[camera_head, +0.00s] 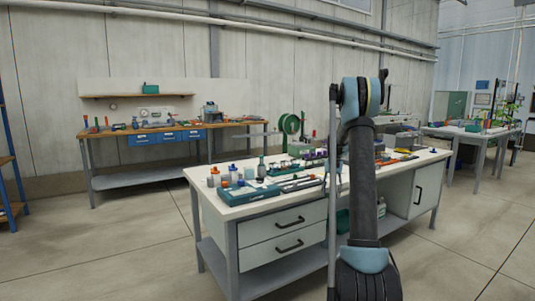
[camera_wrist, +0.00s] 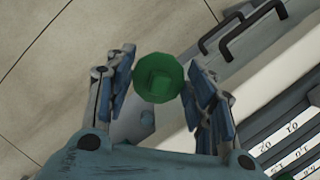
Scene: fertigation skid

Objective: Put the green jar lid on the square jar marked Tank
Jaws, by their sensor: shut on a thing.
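The green jar lid (camera_wrist: 158,77) is round with a raised square middle. It sits between the two fingers of my gripper (camera_wrist: 160,72) in the wrist view, and the fingers are shut on it. Below the lid in the wrist view are pale floor and part of the bench front with dark drawer handles (camera_wrist: 252,30). In the head view my arm rises in front of the workbench, and I cannot make out the gripper or the lid there. I cannot pick out the square jar marked Tank in either view; labels in the head view are too small to read.
The white-topped workbench (camera_head: 228,206) carries a teal tray (camera_head: 250,193), bottles and small jars at its left end, and crowded tools farther right. A wooden bench (camera_head: 165,128) stands by the wall. Another table (camera_head: 470,133) stands at right. Floor (camera_head: 120,250) at left is clear.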

